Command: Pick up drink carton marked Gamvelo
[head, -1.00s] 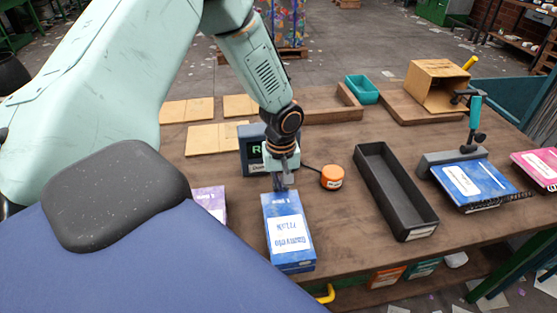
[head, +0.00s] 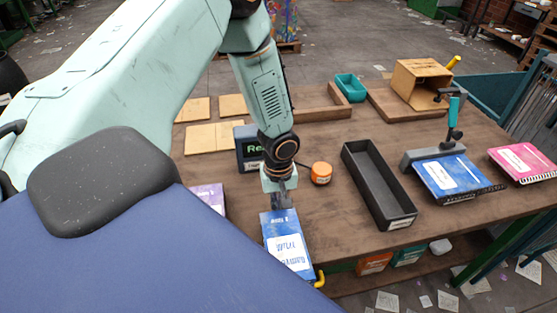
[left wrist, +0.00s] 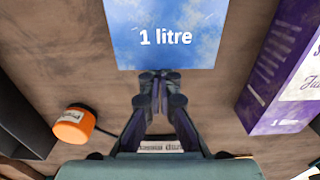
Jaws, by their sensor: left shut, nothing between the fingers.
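The blue drink carton (head: 290,252) lies on the brown table with a white label. The label is upside down to me and appears to read Gamvelo. In the left wrist view the carton (left wrist: 165,35) shows a blue face with "1 litre". My left gripper (head: 281,208) is at the carton's far end, fingers pointing towards it. Its fingertips also show in the left wrist view (left wrist: 160,78), together and empty, at the carton's edge; I cannot tell whether they touch it. My right gripper is not in view.
A long black tray (head: 398,213) is to the right, then blue (head: 440,178) and pink (head: 522,160) notebooks.

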